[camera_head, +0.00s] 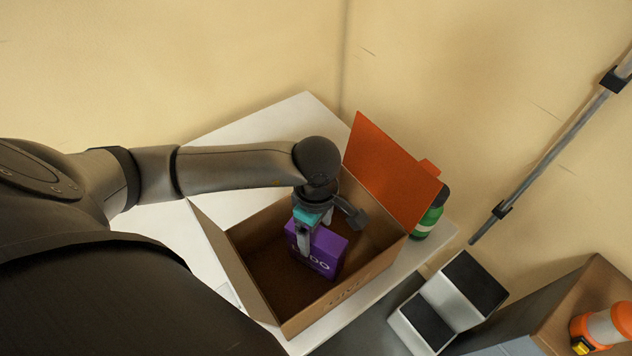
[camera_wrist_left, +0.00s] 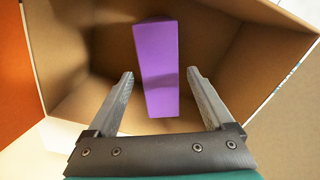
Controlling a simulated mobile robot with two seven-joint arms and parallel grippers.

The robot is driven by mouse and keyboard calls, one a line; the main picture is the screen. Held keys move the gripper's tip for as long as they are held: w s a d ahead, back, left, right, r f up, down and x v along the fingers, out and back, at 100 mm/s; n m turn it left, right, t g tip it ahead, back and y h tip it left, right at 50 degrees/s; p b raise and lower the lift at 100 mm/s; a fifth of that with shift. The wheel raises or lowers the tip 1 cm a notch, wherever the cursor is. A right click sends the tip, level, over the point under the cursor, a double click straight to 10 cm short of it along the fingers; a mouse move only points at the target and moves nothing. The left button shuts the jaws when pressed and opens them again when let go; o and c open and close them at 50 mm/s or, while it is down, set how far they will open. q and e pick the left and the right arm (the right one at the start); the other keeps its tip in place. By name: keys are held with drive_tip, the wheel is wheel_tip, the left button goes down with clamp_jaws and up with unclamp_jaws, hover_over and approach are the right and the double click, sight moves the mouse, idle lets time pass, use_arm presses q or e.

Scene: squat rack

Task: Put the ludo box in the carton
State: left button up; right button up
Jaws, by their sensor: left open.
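The purple ludo box (camera_head: 326,254) is inside the open cardboard carton (camera_head: 262,281), standing on its floor as far as I can see. In the left wrist view the ludo box (camera_wrist_left: 158,65) shows its narrow purple side, with carton walls (camera_wrist_left: 240,75) around it. My left gripper (camera_head: 316,238) reaches down into the carton at the ludo box. In the wrist view its two fingers (camera_wrist_left: 163,100) are open, one on each side of the box, with gaps between. My right gripper is not in view.
The carton stands on a white table (camera_head: 262,124) with its orange flap (camera_head: 388,175) raised. A green bottle (camera_head: 428,217) stands beside it. A white step with black treads (camera_head: 450,300) and a brown box with an orange-white bottle (camera_head: 603,328) are at lower right.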

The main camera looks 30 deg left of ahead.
use_arm(q)
wheel_tip(320, 180, up, 8)
drive_tip(key=shift+f, duration=0.15)
idle(0.5)
